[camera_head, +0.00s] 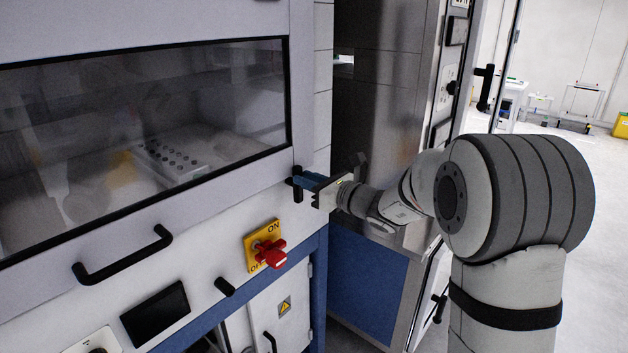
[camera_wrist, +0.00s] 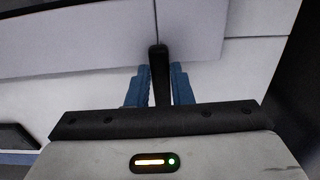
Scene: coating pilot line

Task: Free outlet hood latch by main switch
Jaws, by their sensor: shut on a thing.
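The outlet hood (camera_head: 300,120) is a grey cover with a dark-framed window, and it is down. Its black latch handle (camera_head: 297,184) sits at the hood's lower right corner. In the wrist view the latch (camera_wrist: 160,75) stands between the blue fingers of my gripper (camera_wrist: 160,85). In the head view my gripper (camera_head: 308,180) reaches it from the right and is shut on it. The main switch (camera_head: 268,252) is a red knob on a yellow plate marked ON and OFF, below and left of the latch. The fingers partly hide the latch.
A black bar handle (camera_head: 123,255) is on the hood's lower edge. A small black handle (camera_head: 225,286) and a dark screen (camera_head: 155,313) are below. A steel cabinet (camera_head: 385,110) stands close behind my wrist. Open floor (camera_head: 600,200) lies at the right.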

